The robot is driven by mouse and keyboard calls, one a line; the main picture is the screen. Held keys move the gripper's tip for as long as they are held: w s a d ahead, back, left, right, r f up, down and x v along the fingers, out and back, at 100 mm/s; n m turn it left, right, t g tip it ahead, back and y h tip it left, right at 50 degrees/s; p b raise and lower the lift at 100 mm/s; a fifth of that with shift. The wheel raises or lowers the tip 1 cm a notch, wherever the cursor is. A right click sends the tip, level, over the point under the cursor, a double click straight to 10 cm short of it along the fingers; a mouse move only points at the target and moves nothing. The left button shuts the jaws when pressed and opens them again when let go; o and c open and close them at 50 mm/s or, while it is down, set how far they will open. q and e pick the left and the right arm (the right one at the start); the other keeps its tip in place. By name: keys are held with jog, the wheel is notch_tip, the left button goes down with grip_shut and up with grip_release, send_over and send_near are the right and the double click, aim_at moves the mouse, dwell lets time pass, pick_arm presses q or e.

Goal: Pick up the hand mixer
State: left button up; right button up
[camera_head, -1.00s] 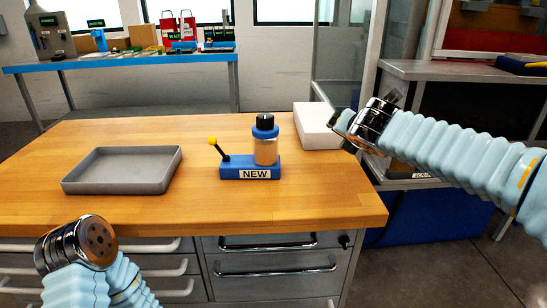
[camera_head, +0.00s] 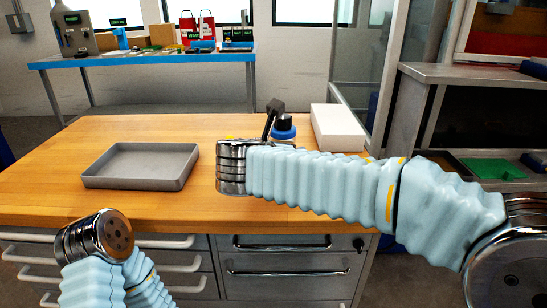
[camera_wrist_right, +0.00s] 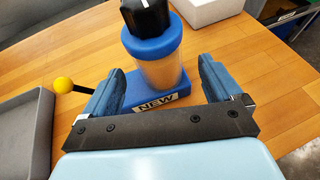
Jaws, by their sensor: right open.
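The blue unit labelled NEW, which I take for the hand mixer, has a clear jar with tan contents, a blue collar and a black knob. In the right wrist view the mixer (camera_wrist_right: 160,72) stands upright on its blue base, with a yellow-knobbed lever at its left. My left arm ends in a bare round flange; no left fingers show.
A grey tray (camera_head: 142,182) lies on the wooden table (camera_head: 110,130), left of the mixer. A white box (camera_head: 338,127) stands to its right. A blue-edged bench (camera_head: 150,61) stands at the back.

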aim_at(283, 116)
jog(key=x, duration=0.5)
jog(key=shift+w+f, duration=0.2)
jog(key=shift+f, duration=0.05)
jog(key=c, duration=1.4)
jog(key=shift+o, duration=0.2)
notch_tip(283, 116, up, 8)
jog(key=shift+r, duration=0.2)
jog(key=shift+f, duration=4)
